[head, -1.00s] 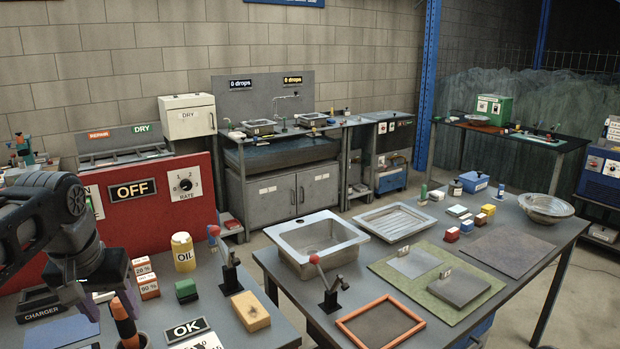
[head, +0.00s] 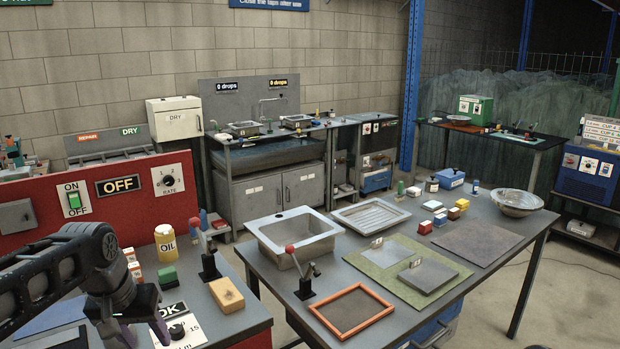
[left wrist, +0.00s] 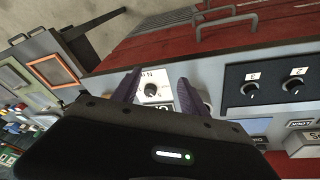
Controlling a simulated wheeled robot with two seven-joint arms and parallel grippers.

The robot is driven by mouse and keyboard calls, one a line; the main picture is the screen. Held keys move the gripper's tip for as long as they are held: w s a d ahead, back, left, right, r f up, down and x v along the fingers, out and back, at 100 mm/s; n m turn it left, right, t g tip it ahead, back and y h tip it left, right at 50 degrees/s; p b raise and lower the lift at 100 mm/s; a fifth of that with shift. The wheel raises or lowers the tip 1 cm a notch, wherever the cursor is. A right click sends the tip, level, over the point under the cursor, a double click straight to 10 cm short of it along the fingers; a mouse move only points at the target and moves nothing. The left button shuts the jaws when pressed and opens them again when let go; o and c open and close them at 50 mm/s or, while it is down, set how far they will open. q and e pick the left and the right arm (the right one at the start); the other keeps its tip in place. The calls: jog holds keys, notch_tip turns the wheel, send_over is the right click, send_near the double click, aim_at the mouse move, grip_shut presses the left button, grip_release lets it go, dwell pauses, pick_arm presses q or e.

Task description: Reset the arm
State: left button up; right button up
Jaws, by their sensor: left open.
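My left gripper (head: 140,333) is at the lower left of the head view, over the front of the near-left bench. In the left wrist view the two fingers (left wrist: 158,92) stand open on either side of a black knob (left wrist: 151,89) on a white plate. I cannot tell whether the fingers touch anything. In the head view, part of the OK sign (head: 170,310) is hidden behind the gripper. My right gripper is not in view.
A red panel with an OFF sign (head: 118,185) stands behind. A sink basin (head: 262,238) and an orange frame (head: 350,289) are on the right bench.

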pick_arm(q)
jog(key=s+d+f+h, duration=0.1)
jog(key=d+f, duration=0.4)
jog(key=f, duration=0.4)
jog(key=s+d+f+m+g+h, duration=0.1)
jog(key=d+f, duration=0.5)
jog(key=f, duration=0.4)
jog(key=s+d+f+h, duration=0.1)
jog(key=d+f, duration=0.4)
jog(key=f, duration=0.4)
jog(key=s+d+f, duration=0.3)
jog(key=s+f, duration=0.2)
jog(key=s, duration=0.1)
jog(key=s+d+f+g, duration=0.1)
jog(key=s+d+f, duration=0.2)
jog(key=s+f, duration=0.2)
jog(key=s+d+f+h, duration=0.1)
jog(key=s+d+f, duration=0.1)
jog(key=s+f, duration=0.3)
jog(key=s, duration=0.3)
jog(key=shift+s+d+n+g, duration=0.25)
jog(key=shift+d+n+g, duration=0.05)
jog(key=shift+d+n, duration=0.1)
